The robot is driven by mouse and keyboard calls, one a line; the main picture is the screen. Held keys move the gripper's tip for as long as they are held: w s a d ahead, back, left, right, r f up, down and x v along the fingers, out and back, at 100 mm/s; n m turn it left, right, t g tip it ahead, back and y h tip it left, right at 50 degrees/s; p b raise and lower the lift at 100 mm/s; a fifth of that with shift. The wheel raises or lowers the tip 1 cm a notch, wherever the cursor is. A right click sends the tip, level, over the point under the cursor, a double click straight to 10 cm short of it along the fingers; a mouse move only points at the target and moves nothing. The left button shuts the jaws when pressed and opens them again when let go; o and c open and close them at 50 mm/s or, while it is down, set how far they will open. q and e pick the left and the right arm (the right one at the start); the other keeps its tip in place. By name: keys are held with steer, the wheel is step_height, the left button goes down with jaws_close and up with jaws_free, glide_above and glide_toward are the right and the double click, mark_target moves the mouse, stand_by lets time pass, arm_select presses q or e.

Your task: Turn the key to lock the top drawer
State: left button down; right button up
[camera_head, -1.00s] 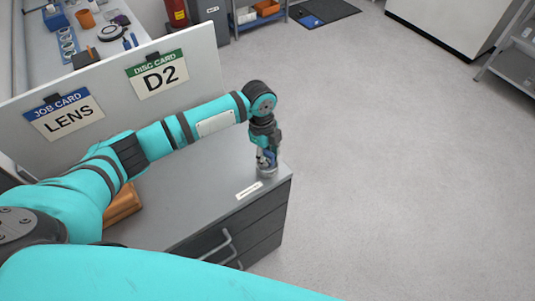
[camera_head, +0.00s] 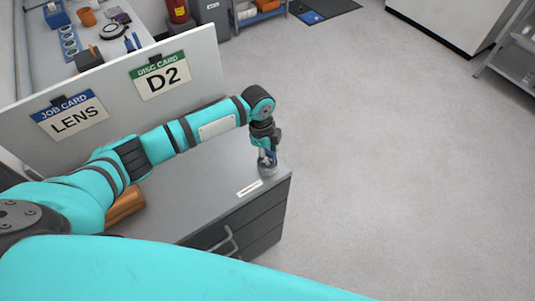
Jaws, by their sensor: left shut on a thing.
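A grey cabinet (camera_head: 195,190) stands below me, with dark drawer fronts on its front side. The top drawer (camera_head: 262,207) looks closed, and a bar handle (camera_head: 224,243) shows lower on the front. A small round metal lock base (camera_head: 268,171) sits on the cabinet top near its far right corner. My left gripper (camera_head: 267,158) points down onto it and is shut on the key, which its fingers mostly hide. The key's angle cannot be made out. My right gripper is not in view.
A pale label (camera_head: 250,188) lies on the cabinet top near the front edge. A white panel (camera_head: 205,60) with LENS and D2 cards stands behind my left arm. An orange-brown block (camera_head: 125,205) is partly hidden by the arm. The floor to the right is clear.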

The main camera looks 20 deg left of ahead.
arm_select(q)
steer(key=shift+r+n+p, duration=0.1)
steer(key=shift+n+p, duration=0.5)
steer(key=shift+p, duration=0.1)
steer(key=shift+n+p, duration=0.3)
steer(key=shift+n, duration=0.7)
steer(key=n, duration=0.2)
steer(key=shift+n+t, duration=0.3)
steer(key=shift+t, duration=0.1)
steer(key=shift+n, duration=0.5)
